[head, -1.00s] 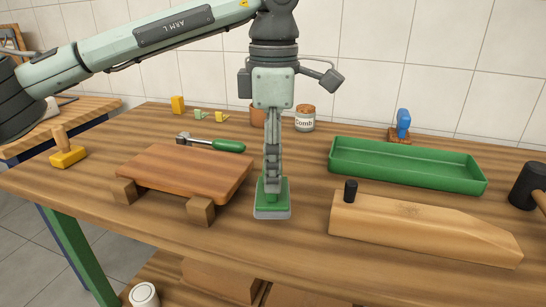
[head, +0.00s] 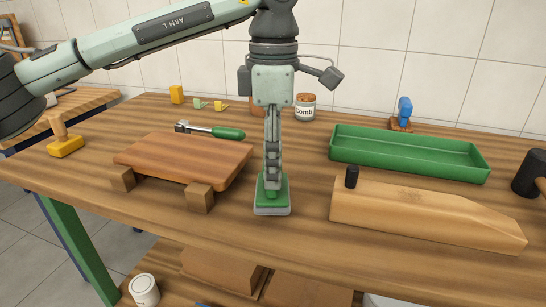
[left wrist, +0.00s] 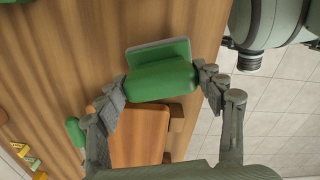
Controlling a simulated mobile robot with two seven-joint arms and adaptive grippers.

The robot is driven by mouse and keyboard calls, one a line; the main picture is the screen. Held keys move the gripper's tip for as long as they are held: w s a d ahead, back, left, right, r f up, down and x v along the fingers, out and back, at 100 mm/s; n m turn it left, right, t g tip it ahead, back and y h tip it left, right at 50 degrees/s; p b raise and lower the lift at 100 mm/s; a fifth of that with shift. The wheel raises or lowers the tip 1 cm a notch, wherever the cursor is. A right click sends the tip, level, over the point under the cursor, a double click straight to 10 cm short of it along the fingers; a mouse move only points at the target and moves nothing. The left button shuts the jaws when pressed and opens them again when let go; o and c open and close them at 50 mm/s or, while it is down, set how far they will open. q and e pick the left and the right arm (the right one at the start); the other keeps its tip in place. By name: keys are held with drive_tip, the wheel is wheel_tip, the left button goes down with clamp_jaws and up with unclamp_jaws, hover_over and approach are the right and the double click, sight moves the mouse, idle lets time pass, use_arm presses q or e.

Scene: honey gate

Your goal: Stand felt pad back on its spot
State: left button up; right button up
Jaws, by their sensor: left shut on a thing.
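The felt pad (head: 271,208) is a green block with a grey sole, near the table's front edge in the head view. It is upright, sole down, on or just above the wood; I cannot tell which. My left gripper (head: 271,183) points straight down and is shut on the pad's green upper part. In the left wrist view the green grip of the pad (left wrist: 162,80) lies between the two fingers of my left gripper (left wrist: 163,84), with the grey sole beyond. No marked spot for the pad is clear to see. My right gripper is out of view.
A wooden board (head: 183,158) on blocks stands just left of the pad, with a green-handled tool (head: 215,131) behind. A long wooden piece (head: 425,212) with a black peg (head: 351,177) lies right, before a green tray (head: 405,157). Bare wood surrounds the pad.

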use_arm(q)
drive_tip(key=shift+f+b, duration=0.8)
drive_tip(key=shift+f, duration=0.25)
idle(0.4)
drive_tip(key=o, duration=1.5)
drive_tip(key=shift+r, duration=0.1)
drive_tip(key=shift+r+p, duration=2.6)
drive_tip(key=shift+r, duration=1.35)
